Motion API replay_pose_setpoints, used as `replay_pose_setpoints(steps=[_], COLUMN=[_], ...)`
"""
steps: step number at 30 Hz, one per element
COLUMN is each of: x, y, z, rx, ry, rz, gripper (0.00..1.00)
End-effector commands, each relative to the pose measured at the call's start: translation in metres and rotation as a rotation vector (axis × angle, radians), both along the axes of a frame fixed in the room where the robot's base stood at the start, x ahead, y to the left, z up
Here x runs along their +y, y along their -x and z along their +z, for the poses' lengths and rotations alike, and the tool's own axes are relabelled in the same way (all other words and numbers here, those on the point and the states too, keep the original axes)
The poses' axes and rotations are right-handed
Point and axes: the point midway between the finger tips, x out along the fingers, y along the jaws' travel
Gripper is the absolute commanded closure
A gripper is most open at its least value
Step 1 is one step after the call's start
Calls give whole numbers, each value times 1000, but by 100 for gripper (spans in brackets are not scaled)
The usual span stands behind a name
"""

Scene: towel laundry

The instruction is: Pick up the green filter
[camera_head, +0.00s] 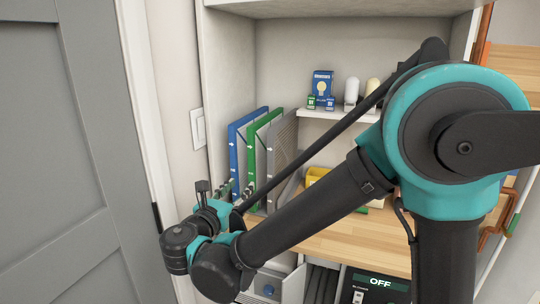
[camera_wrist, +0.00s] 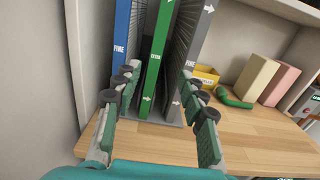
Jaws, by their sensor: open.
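The green filter (camera_head: 262,146) stands upright on the wooden shelf between a blue filter (camera_head: 238,142) and a grey filter (camera_head: 281,146). In the wrist view the green filter (camera_wrist: 157,60) is ahead of my gripper (camera_wrist: 160,130), roughly centred between its two fingers. The blue filter (camera_wrist: 122,40) is to its left and the grey filter (camera_wrist: 185,55) to its right. My gripper is open and empty.
A yellow bin (camera_wrist: 207,76), a green object (camera_wrist: 235,98), a beige block (camera_wrist: 257,75) and a pink block (camera_wrist: 280,84) stand right of the filters. The wooden surface (camera_wrist: 255,130) is bare in front. A wall closes the left. A small shelf holds a blue bulb box (camera_head: 321,84).

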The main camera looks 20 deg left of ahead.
Motion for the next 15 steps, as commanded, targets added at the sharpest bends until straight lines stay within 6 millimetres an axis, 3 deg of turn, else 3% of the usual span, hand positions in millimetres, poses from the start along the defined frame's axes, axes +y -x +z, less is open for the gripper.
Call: replay_pose_setpoints(steps=[15], x=[-9], y=[-98], z=[0], rx=[3], ry=[-3], rz=[-6], gripper=[59])
